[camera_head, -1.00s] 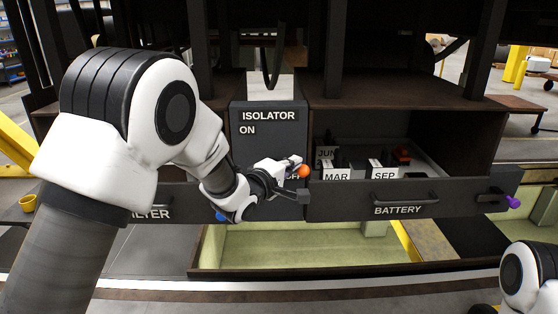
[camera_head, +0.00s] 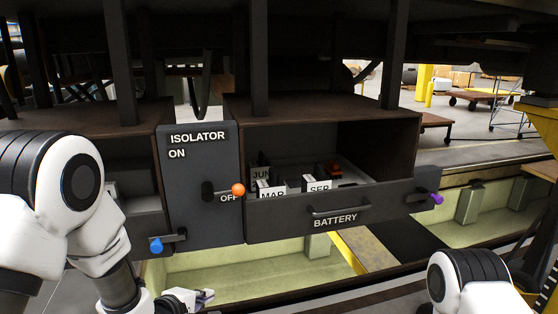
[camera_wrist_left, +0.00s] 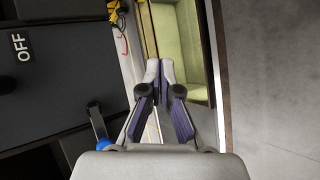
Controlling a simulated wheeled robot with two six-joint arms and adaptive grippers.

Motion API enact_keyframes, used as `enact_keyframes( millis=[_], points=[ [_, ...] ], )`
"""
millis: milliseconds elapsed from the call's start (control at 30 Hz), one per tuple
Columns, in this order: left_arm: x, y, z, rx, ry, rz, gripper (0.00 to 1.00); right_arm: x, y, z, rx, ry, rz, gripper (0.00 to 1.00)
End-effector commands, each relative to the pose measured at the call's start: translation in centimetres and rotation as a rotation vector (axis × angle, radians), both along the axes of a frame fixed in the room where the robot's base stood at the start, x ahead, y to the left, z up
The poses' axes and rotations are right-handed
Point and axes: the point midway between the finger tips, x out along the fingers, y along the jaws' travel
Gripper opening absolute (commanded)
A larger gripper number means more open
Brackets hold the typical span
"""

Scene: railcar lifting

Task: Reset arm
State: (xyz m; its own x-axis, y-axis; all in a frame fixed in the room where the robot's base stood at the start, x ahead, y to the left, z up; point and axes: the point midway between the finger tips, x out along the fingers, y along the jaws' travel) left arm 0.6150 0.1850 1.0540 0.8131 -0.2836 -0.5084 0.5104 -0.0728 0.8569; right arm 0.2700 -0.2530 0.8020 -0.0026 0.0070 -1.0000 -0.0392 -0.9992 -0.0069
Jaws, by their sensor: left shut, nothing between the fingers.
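My left gripper (camera_head: 203,297) is low at the bottom of the head view, below the isolator box (camera_head: 200,187) and apart from it. In the left wrist view its fingers (camera_wrist_left: 158,72) are closed together with nothing between them. The isolator lever with an orange knob (camera_head: 238,190) points to the right, beside the OFF label. My right arm (camera_head: 470,285) shows at the lower right, but its gripper is out of view.
A battery drawer (camera_head: 335,219) stands open right of the isolator, with MAR, SEP and JUN cards inside. A pale green pit (camera_head: 240,278) lies below.

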Motion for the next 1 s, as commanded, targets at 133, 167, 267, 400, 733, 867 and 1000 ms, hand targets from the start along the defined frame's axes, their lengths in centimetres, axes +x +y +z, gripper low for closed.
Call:
enact_keyframes(
  millis=[133,167,267,400,733,867,1000],
  points=[
    [-6.8,1.4,-12.5,0.090,0.235,-0.008,0.00,0.0,0.0,-1.4,0.000,0.000,0.000,0.40],
    [-8.5,1.7,-14.7,0.120,0.281,-0.021,0.00,0.0,0.0,-1.6,0.000,0.000,0.000,0.40],
    [-14.9,2.9,-21.2,0.239,0.432,-0.095,0.00,0.0,0.0,-2.2,0.000,0.000,0.000,0.40],
    [-25.7,4.6,-27.9,0.453,0.643,-0.323,0.00,0.0,0.0,-3.1,0.000,0.000,0.000,0.40],
    [-34.6,6.9,-28.3,0.890,0.639,-1.122,0.00,0.0,0.0,-3.0,0.000,0.000,0.000,0.40],
    [-34.6,6.8,-28.3,0.914,0.613,-1.179,0.00,0.0,0.0,-3.0,0.000,0.000,0.000,0.40],
    [-34.5,6.8,-28.3,0.914,0.612,-1.176,0.00,0.0,0.0,-3.1,0.000,0.000,0.000,0.40]
  ],
)
